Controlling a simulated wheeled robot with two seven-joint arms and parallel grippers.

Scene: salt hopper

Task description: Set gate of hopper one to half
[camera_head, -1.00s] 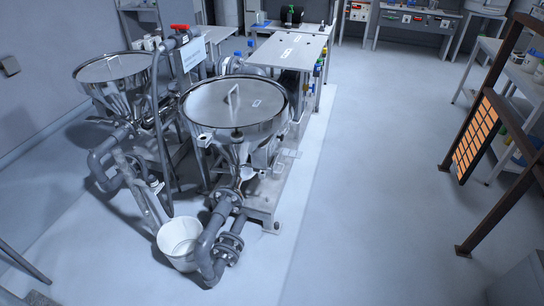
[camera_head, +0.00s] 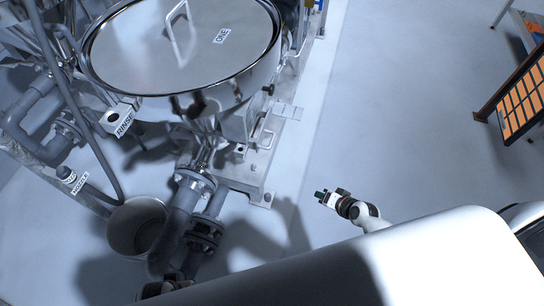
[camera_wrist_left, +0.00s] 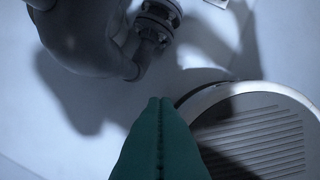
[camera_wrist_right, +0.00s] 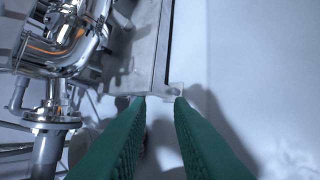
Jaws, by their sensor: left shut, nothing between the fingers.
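Hopper one (camera_head: 130,60) is a steel hopper with a round lid, a lid handle and a label reading ONE. It fills the upper left of the head view. Its cone narrows to an outlet (camera_head: 203,150) above a grey flanged pipe (camera_head: 182,215). The gate's setting cannot be made out. My right gripper (camera_head: 322,194) is low and to the right of the hopper's frame, apart from it. In the right wrist view its green fingers (camera_wrist_right: 158,98) are spread and empty. My left gripper's green fingers (camera_wrist_left: 160,100) are together and empty over the floor in the left wrist view.
A RINSE-labelled fitting (camera_head: 119,116) and a nozzle (camera_head: 68,176) are at the left. A dark frame with an orange panel (camera_head: 522,104) stands at the right. The floor between is clear.

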